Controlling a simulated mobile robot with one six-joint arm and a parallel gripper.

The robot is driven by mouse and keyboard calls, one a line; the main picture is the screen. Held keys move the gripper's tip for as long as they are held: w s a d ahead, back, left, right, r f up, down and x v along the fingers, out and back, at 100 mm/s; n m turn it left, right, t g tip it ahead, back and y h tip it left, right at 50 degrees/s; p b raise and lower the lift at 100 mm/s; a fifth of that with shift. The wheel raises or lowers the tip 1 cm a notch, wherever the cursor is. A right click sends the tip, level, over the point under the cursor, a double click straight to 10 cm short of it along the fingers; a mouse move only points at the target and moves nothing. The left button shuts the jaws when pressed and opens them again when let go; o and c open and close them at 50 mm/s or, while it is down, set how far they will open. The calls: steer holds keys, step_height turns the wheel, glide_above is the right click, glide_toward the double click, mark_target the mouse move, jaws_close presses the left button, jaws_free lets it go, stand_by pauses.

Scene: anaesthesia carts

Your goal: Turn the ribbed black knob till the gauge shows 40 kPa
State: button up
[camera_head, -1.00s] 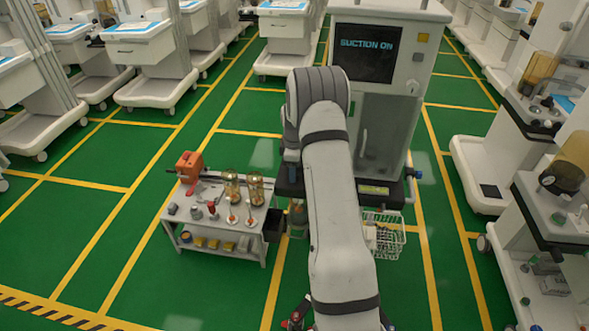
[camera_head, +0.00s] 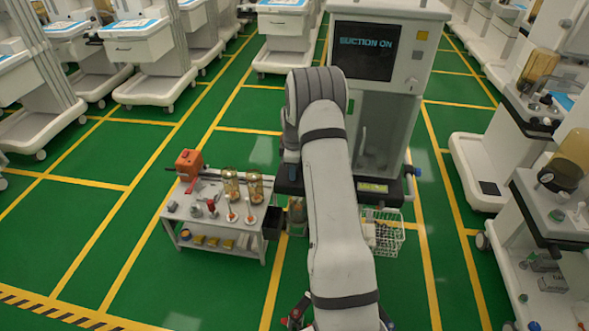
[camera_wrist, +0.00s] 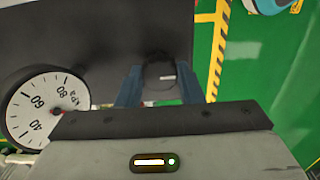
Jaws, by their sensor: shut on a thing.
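My gripper (camera_wrist: 159,88) is shut on the ribbed black knob (camera_wrist: 158,70); its two blue fingers stand on either side of it in the wrist view. The knob is dark against a dark panel, so its ribs and any mark on it are hard to make out. The round white gauge (camera_wrist: 28,112) is at the left in the wrist view, tilted, with 40, 60 and 80 and kPa on its face. A red spot shows near its middle; my gripper's body covers part of the dial, and I cannot read the needle. In the head view my arm hides the gripper, knob and gauge.
The cart's screen (camera_head: 366,52) reads SUCTION ON. A grey side table (camera_head: 187,213) with jars and small tools stands left of the cart. A wire basket (camera_head: 389,238) hangs low on the cart. More carts line both sides; green floor between them is clear.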

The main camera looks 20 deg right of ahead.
steer(key=shift+s, duration=0.1)
steer(key=shift+f, duration=0.1)
steer(key=shift+m+b, duration=0.4)
steer(key=shift+b, duration=0.05)
steer(key=shift+f+m+b, duration=0.15)
steer(key=shift+m+b, duration=0.75)
steer(key=m+b, duration=0.2)
steer(key=m, duration=0.1)
steer(key=shift+a+m, duration=0.1)
steer(key=shift+m, duration=0.2)
steer(key=m+b, duration=0.2)
steer(key=m, duration=0.1)
steer(key=shift+m, duration=0.4)
steer(key=m+b, duration=0.2)
steer(key=m, duration=0.7)
steer(key=m+b, duration=0.1)
steer(key=m, duration=0.1)
steer(key=shift+r, duration=0.25)
steer(key=shift+m, duration=0.3)
